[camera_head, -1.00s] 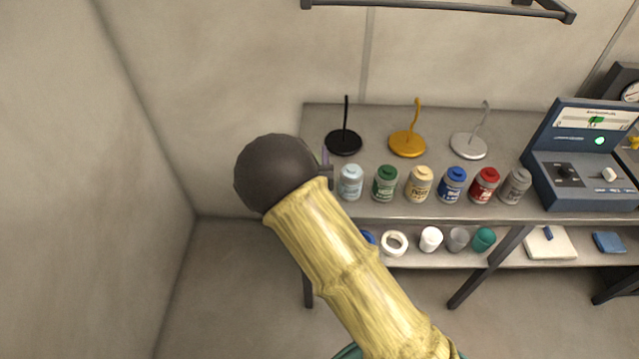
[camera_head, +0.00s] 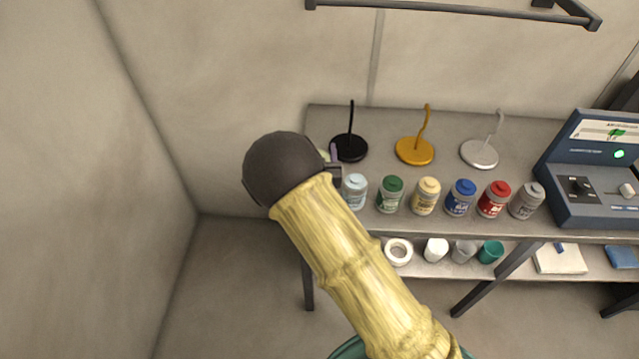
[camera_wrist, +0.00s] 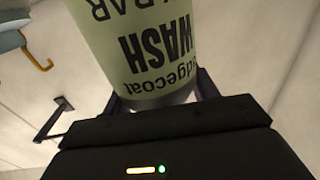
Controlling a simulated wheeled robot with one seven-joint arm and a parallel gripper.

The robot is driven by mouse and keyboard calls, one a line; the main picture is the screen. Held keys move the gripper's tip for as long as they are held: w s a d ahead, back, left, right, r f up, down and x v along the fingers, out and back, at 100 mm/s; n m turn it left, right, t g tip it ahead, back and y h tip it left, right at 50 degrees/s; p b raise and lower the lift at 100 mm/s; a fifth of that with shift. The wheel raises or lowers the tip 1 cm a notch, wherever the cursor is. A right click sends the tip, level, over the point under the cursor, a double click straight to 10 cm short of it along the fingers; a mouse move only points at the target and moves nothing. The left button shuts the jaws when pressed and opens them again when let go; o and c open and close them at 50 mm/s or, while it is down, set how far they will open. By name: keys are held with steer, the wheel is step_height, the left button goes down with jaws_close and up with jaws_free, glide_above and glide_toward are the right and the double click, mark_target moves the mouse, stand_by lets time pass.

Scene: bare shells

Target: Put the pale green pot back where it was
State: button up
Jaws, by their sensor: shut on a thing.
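The pale green pot (camera_wrist: 140,45) fills the upper middle of the wrist view, its dark lettering, including "WASH", upside down. My gripper (camera_wrist: 160,92) is shut on it, with a dark finger on each side. In the head view my gripper (camera_head: 334,172) is mostly hidden behind my dark wrist, at the left end of the bench, just behind and left of the light blue jar. Only a thin pale sliver of the pot may show there. I cannot tell whether the pot touches the bench top.
The bench (camera_head: 390,165) carries a row of lidded jars, from light blue (camera_head: 355,190) to grey (camera_head: 527,200). Behind stand black (camera_head: 349,148), orange (camera_head: 415,151) and silver (camera_head: 479,154) hooked stands. A blue console (camera_head: 590,190) is right.

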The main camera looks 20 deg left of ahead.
steer(key=f, duration=0.2)
steer(key=f+p, duration=0.1)
steer(key=f, duration=0.1)
steer(key=shift+s+a, duration=0.15)
steer(key=shift+a, duration=0.05)
steer(key=shift+d+f, duration=0.15)
steer(key=shift+w+f+p, duration=0.2)
steer(key=shift+f+p, duration=0.45)
steer(key=shift+f, duration=1.35)
steer(key=shift+s+d, duration=0.1)
steer(key=shift+f, duration=0.15)
steer(key=o, duration=1.8)
steer(key=shift+c, duration=0.2)
